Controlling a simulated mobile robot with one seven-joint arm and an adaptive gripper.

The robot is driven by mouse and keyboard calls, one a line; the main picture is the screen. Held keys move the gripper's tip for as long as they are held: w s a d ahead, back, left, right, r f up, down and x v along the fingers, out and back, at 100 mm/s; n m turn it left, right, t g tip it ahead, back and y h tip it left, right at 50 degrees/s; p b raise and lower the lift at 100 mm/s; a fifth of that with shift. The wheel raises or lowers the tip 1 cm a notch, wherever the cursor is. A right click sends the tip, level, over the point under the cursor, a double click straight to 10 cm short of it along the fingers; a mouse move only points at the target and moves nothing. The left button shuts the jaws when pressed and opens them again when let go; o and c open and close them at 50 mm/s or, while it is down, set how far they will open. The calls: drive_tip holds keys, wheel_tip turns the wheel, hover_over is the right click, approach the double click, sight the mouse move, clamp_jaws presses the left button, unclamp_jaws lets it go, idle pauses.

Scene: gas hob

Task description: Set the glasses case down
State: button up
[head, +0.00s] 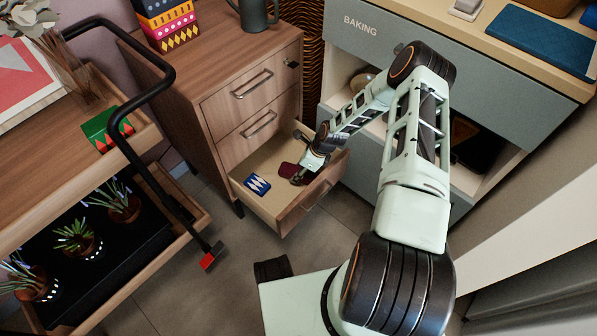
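A dark red item, which looks like the glasses case (288,170), is in the open bottom drawer (268,204) of the wooden cabinet, towards the drawer's back right. My gripper (298,179) points down into the drawer right at the case, and its fingertips overlap it in the head view. The gripper and wrist hide part of the case. The view is too small to tell whether the fingers are closed on it, or whether the case touches the drawer floor.
A blue and white patterned box (257,185) lies at the drawer's front left. The drawer front (312,199) and side walls surround my gripper. A trolley (150,205) with plants stands left. An open grey drawer unit (365,160) is close on the right.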

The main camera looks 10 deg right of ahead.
drive_tip(key=shift+f, duration=0.1)
drive_tip(key=o, duration=1.2)
drive_tip(key=p+v, duration=0.4)
drive_tip(key=v, duration=0.8)
drive_tip(key=shift+a, duration=0.1)
